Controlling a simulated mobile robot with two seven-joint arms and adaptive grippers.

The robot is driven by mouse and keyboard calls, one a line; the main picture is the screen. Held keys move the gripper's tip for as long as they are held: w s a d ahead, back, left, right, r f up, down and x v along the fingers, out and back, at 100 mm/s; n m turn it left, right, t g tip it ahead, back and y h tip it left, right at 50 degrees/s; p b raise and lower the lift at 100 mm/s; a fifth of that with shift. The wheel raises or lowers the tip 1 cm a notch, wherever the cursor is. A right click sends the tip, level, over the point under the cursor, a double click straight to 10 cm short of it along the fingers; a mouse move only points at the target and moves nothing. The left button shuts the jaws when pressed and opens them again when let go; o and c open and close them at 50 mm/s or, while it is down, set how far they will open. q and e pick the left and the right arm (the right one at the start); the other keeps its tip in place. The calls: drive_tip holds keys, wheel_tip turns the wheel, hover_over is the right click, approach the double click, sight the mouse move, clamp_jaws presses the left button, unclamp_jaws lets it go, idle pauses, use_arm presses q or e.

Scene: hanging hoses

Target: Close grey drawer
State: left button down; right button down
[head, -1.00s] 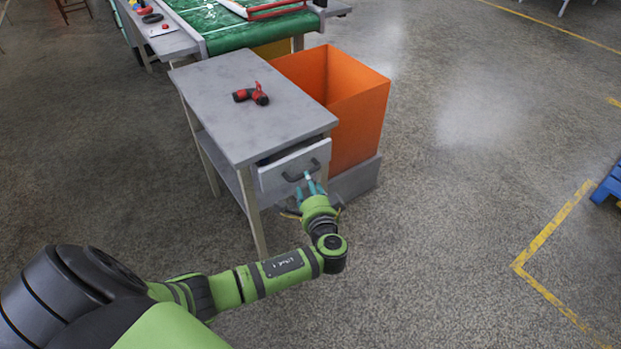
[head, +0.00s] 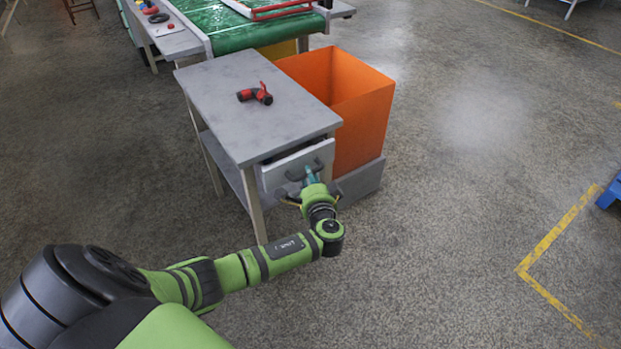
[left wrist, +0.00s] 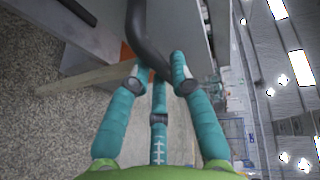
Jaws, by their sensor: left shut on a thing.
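The grey drawer (head: 275,179) is in the near end of a grey table and stands slightly open, with a dark gap above its front. Its dark curved handle (head: 291,175) is on the drawer front. My left gripper (head: 311,173) is at the right part of the handle, its teal fingers partly hidden by its green body. In the left wrist view, the dark handle (left wrist: 146,42) runs between the teal fingertips, and the left gripper (left wrist: 158,70) is shut on it. The grey drawer front (left wrist: 181,30) is just beyond. My right gripper is not in view.
A red and black tool (head: 256,94) lies on the grey tabletop (head: 225,120). An orange bin (head: 362,120) stands close to the right of the table. A green conveyor (head: 235,33) is behind.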

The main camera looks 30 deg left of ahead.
sight(301, 168)
use_arm(q)
drive_tip(key=a, duration=0.1)
drive_tip(key=w+a, duration=0.1)
drive_tip(key=a+b, duration=0.1)
drive_tip(key=shift+w+a, duration=0.25)
drive_tip(key=shift+a, duration=0.1)
drive_tip(key=shift+a+r, duration=0.1)
drive_tip(key=shift+r, duration=0.05)
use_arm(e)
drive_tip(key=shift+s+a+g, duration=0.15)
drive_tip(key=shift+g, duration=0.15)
use_arm(q)
drive_tip(key=c, duration=1.4)
unclamp_jaws()
drive_tip(key=o, duration=0.3)
drive_tip(key=shift+w+a, duration=0.1)
drive_tip(key=shift+s+d, duration=0.4)
drive_tip(key=shift+d, duration=0.05)
drive_tip(key=v, duration=1.1)
drive_tip(key=shift+a, duration=0.1)
